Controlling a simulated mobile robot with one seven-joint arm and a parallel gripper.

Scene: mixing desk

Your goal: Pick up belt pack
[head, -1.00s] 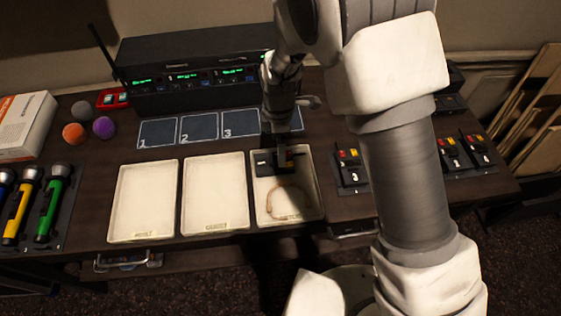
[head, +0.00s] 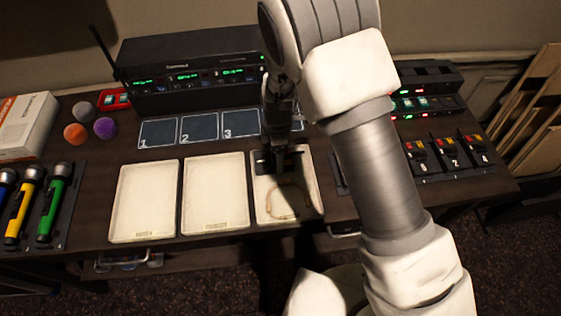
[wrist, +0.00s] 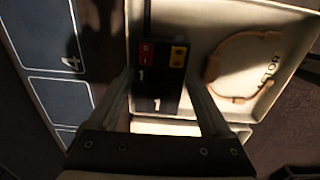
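The black belt pack (wrist: 162,92), with a red and a yellow button and the number 1, lies in the back part of the right-hand cream tray (head: 262,208). In the wrist view my gripper (wrist: 160,80) points down over it, with one finger along each side. The fingers are apart, and I see no clear grip on the pack. In the head view my gripper (head: 279,160) and arm hide most of the pack. A thin tan looped cord or headband (head: 288,203) lies in front of it in the same tray.
Two empty cream trays (head: 213,228) stand to the left. Numbered dark pads (head: 199,128) and a radio base unit (head: 186,98) are behind. More belt packs (head: 447,155) stand in a rack at right. Flashlights (head: 52,207) and balls (head: 76,134) are at left.

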